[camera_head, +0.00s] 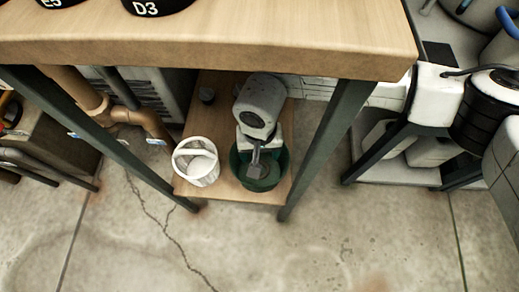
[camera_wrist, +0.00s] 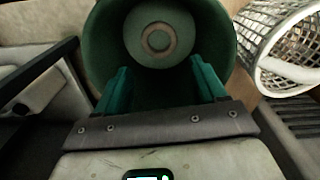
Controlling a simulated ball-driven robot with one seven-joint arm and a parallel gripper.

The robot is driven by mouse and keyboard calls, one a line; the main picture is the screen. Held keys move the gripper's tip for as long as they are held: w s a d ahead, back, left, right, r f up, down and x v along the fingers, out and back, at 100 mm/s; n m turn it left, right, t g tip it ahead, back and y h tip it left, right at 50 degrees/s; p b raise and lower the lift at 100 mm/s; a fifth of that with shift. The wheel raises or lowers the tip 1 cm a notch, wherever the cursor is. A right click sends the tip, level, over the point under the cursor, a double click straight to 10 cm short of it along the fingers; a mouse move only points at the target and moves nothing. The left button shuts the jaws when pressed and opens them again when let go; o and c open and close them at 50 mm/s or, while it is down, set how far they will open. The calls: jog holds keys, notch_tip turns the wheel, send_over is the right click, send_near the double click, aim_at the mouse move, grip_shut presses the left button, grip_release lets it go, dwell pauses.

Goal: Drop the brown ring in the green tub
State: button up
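The green tub (camera_head: 283,166) stands on the low wooden shelf under the table. In the wrist view the tub (camera_wrist: 103,45) opens toward the camera. A brown ring (camera_wrist: 143,40) lies flat inside the tub, near the middle of its floor, clear of my fingers. My gripper (camera_wrist: 160,68) is open, with its two teal fingers apart and nothing between them, at the tub's mouth. In the head view my gripper (camera_head: 258,165) is over the tub, and my arm hides part of the tub. The ring cannot be made out there.
A white basket (camera_head: 183,175) with a handle stands left of the tub; its lattice side shows in the wrist view (camera_wrist: 262,50). The wooden tabletop (camera_head: 300,45) and dark legs (camera_head: 330,135) frame the space.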

jog(key=shift+o, duration=1.3)
notch_tip(320, 180, up, 7)
jog(key=p, duration=0.5)
